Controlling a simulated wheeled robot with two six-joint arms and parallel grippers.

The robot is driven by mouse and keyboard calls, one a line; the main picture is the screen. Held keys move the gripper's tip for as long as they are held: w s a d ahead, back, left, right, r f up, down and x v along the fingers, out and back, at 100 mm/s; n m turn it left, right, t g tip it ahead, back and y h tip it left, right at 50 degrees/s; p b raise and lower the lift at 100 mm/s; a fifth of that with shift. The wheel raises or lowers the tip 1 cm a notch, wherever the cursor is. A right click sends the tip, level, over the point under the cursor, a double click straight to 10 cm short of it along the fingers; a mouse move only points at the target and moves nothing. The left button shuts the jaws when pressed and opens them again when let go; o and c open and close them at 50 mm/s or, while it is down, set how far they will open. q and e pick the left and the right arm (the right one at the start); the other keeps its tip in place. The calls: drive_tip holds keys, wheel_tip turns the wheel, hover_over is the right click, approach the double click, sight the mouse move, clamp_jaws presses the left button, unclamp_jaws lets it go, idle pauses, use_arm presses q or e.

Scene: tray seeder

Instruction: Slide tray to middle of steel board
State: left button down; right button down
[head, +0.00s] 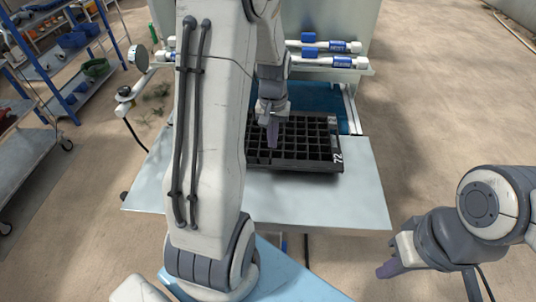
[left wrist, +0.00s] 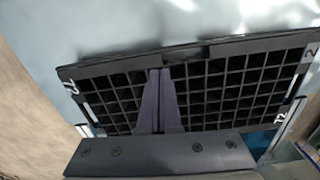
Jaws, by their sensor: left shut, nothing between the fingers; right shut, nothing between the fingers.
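The black seed tray (head: 325,165) has a grid of square cells and the number 72 on its rim. It lies on the pale steel board (head: 320,205), towards the board's far edge, partly hidden behind my left arm. It also shows in the left wrist view (left wrist: 240,48). My left gripper (head: 272,146) is shut and empty, its purple fingers over the tray's cells; in the left wrist view its fingers (left wrist: 160,75) point towards one long rim. I cannot tell whether they touch the tray. My right gripper (head: 388,270) is shut and empty, off the board at lower right.
Behind the tray is a blue surface (head: 318,97) between metal rails, with white pipes and blue-labelled valves (head: 333,47) above it. A shelf rack (head: 75,50) with bins stands at the left. The near and right parts of the board are clear.

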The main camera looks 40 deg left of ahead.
use_arm(q)
drive_tip(key=shift+n, duration=0.5)
drive_tip(key=a+f, duration=0.1)
drive_tip(key=f, duration=0.6)
drive_tip(key=a+f, duration=0.1)
drive_tip(key=f, duration=0.3)
drive_tip(key=shift+s+a, duration=0.15)
drive_tip(key=shift+a, duration=0.2)
use_arm(e)
drive_tip(key=shift+r, duration=0.3)
